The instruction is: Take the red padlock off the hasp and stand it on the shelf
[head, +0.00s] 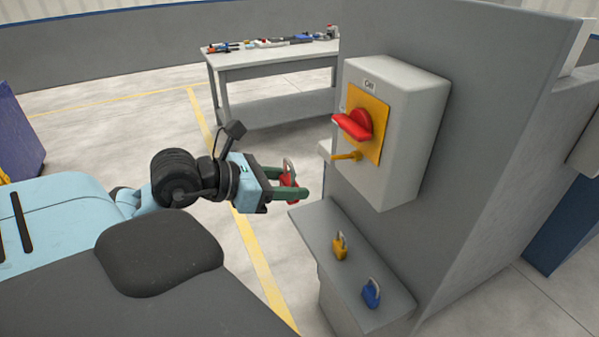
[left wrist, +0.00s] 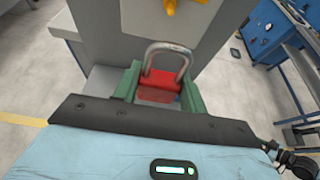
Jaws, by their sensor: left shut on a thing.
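My left gripper (head: 290,184) has green fingers and is shut on the red padlock (head: 289,181), holding it in the air left of the switch box. In the left wrist view the padlock (left wrist: 159,86) sits between the green fingers with its metal shackle pointing up. The padlock is off the yellow hasp (head: 346,156), which sticks out below the red switch handle (head: 355,124). The grey shelf (head: 310,232) is below and to the right of the gripper. My right gripper is not in view.
A yellow padlock (head: 340,246) and a blue padlock (head: 371,293) stand on the shelf. The shelf's far left end is bare. The grey switch box (head: 418,130) juts out above the shelf. A workbench (head: 275,57) with tools stands behind.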

